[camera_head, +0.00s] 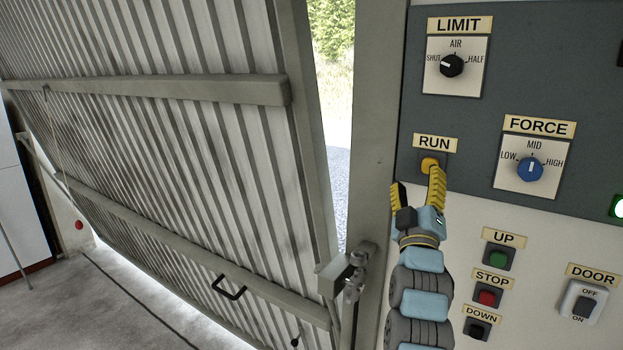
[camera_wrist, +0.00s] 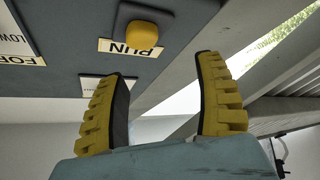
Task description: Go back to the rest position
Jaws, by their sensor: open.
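My gripper (camera_head: 416,189) is open and empty in front of the control panel (camera_head: 481,132), just below the yellow RUN button (camera_head: 429,162). Its right finger overlaps the lower part of the button in the head view; I cannot tell there whether they touch. In the wrist view the two yellow fingers of my gripper (camera_wrist: 166,92) stand wide apart with nothing between them. The RUN button (camera_wrist: 138,32) shows there beyond the fingertips, apart from both.
The panel carries a LIMIT knob (camera_head: 452,66), a blue FORCE knob (camera_head: 530,168), a green UP button (camera_head: 497,257), a red STOP button (camera_head: 487,297), a DOWN button (camera_head: 479,328) and a DOOR switch (camera_head: 582,303). A tilted ribbed door (camera_head: 170,140) fills the left.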

